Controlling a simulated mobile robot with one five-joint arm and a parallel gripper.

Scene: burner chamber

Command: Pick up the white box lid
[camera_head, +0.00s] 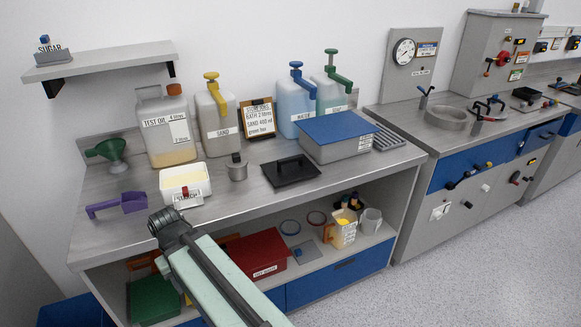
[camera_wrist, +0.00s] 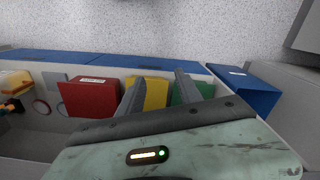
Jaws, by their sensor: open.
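A white box (camera_head: 185,183) with a label on its front stands open on the bench, with pale yellow stuff inside. A dark flat lid (camera_head: 291,170) with a raised handle lies on the bench to its right, past a small metal pot. No white lid shows apart from the box. My gripper (camera_head: 165,222) is at the bench's front edge, in front of and below the white box, apart from it. In the wrist view my gripper (camera_wrist: 161,82) has its two fingers spread with nothing between them. Neither the white box nor the dark lid shows in that view.
A purple scoop (camera_head: 118,205), a metal pot (camera_head: 237,168) and a grey case with a blue top (camera_head: 335,138) share the bench. Large jugs stand behind. The lower shelf holds a red box (camera_wrist: 90,97), a yellow box (camera_wrist: 150,92) and a green box (camera_wrist: 190,90).

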